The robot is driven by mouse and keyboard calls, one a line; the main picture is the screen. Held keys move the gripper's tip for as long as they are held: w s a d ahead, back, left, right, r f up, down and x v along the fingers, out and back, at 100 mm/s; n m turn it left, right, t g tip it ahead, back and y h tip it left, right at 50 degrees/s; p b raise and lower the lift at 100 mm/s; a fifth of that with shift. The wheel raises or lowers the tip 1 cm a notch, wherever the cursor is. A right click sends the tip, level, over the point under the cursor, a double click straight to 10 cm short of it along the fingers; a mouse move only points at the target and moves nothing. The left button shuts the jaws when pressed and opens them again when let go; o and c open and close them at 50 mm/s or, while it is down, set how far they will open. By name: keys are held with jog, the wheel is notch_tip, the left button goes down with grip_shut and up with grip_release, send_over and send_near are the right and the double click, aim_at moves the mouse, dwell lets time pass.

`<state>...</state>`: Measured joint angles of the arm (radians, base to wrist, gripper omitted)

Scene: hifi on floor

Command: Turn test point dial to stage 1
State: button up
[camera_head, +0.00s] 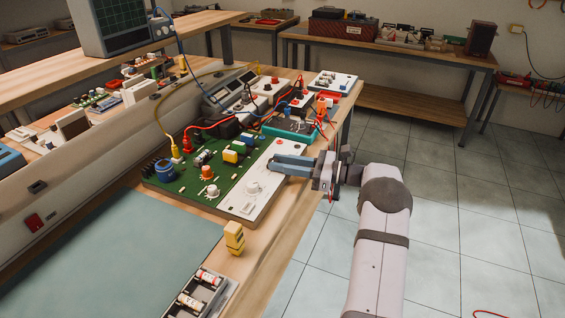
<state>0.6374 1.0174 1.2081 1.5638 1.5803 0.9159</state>
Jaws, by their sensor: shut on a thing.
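A green circuit board (185,183) with a white panel (240,205) on its right side lies on the wooden bench. My gripper (276,166) reaches in from the right over the upper end of the white panel. Its blue-grey fingers are shut on a dial there, which they almost fully hide, so its stage cannot be read. A second white dial (252,188) stands free on the panel, nearer the camera. I cannot read any labels to tell which is the test point dial.
Red and yellow plugs with cables (187,143) stand at the board's back edge. A teal-edged meter (290,127) lies just behind my gripper. A yellow block (234,238) and a battery holder (200,292) sit in front. The green mat (110,260) is clear.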

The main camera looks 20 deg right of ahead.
jog(key=shift+s+a+m+t+h+p, duration=0.15)
jog(key=shift+m+t+h+p, duration=0.1)
jog(key=shift+m+t+h, duration=0.4)
jog(key=shift+s+a+m+t+h+p, duration=0.1)
jog(key=shift+m+t+h+p, duration=0.2)
jog(key=shift+m+t+h, duration=0.35)
jog(key=shift+s+a+m+t+h+p, duration=0.15)
jog(key=shift+m+t+h+p, duration=0.1)
jog(key=shift+m+t+h, duration=0.35)
jog(key=m+t+h, duration=0.1)
jog(key=m+t+h+b, duration=0.1)
jog(key=h, duration=0.1)
jog(key=shift+s+a+f, duration=0.1)
jog(key=shift+a+f, duration=0.05)
jog(key=shift+a, duration=0.15)
jog(key=shift+m+t+h+b, duration=0.4)
jog(key=shift+m+h, duration=0.3)
jog(key=shift+h, duration=0.7)
jog(key=o, duration=1.1)
jog(key=shift+c, duration=0.2)
jog(key=shift+s, duration=0.15)
jog(key=shift+b+v, duration=0.45)
jog(key=shift+v, duration=3.1)
